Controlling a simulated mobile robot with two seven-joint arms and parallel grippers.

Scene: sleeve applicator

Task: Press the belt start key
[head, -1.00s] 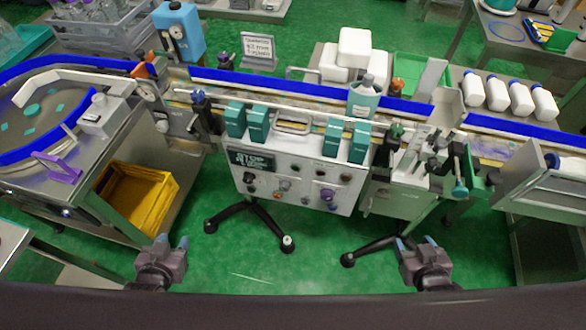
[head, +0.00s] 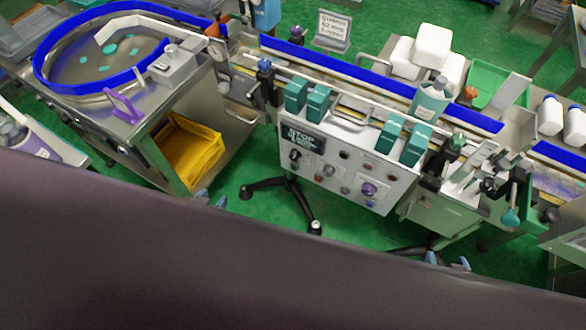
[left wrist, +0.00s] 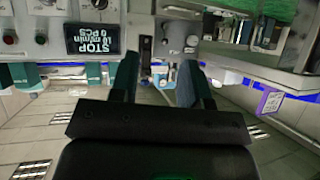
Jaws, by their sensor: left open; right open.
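The control panel (head: 326,172) stands upright on the front of the conveyor, with a dark display (head: 303,139) at its upper left. In the left wrist view the display (left wrist: 93,39) reads STOP, beside a green button (left wrist: 42,39) and a red button (left wrist: 10,37). No key label is readable, so I cannot tell which one is the start key. My left gripper (head: 211,198) shows only its fingertips, left of the panel and apart from it. It is open and empty in the left wrist view (left wrist: 158,82). My right gripper (head: 447,260) shows only fingertips, below right of the panel.
Teal cartons (head: 316,103) stand along the panel's top. A bottle (head: 430,99) stands on the conveyor. A turntable (head: 103,88) and a yellow crate (head: 187,153) are at left. A dark body part of mine covers the lower view.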

